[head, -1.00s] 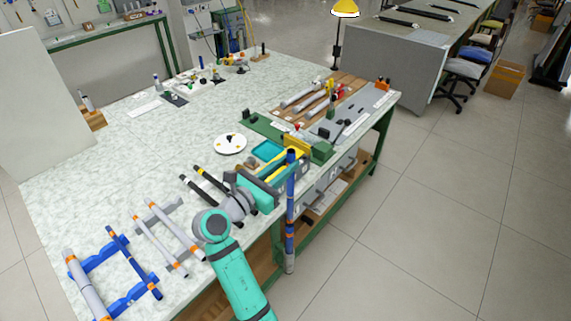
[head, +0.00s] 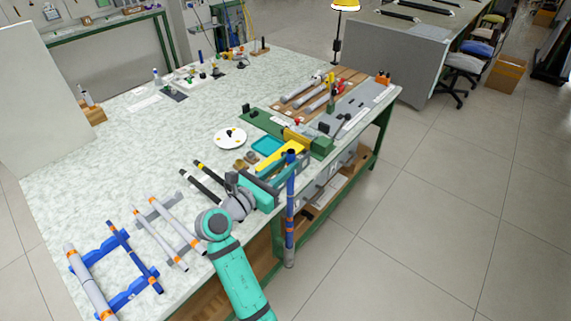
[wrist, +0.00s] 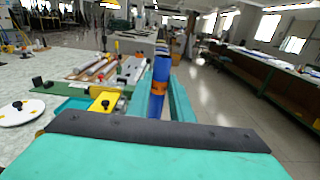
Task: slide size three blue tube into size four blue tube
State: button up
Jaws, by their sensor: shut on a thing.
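My gripper (head: 283,187) is shut on a blue tube (head: 290,210), which stands upright just off the table's front edge. The tube has a dark top and a grey lower end. In the wrist view the tube (wrist: 160,75), with an orange band, stands between the teal fingers (wrist: 158,98). A second blue tube (head: 133,257) with orange bands lies on a blue rack (head: 88,262) at the table's near left, well away from my gripper. I cannot read either tube's size.
Grey-white tubes (head: 175,225) with orange bands lie on a grey rack left of my arm. A yellow-and-green fixture (head: 292,140) stands close behind the held tube. Open floor lies to the right.

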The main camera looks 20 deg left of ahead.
aim_at(288, 197)
jog(key=shift+f, duration=7.3)
jog(key=o, duration=0.9)
jog(key=v, duration=1)
jog(key=shift+s+a, duration=0.15)
jog(key=shift+s, duration=0.25)
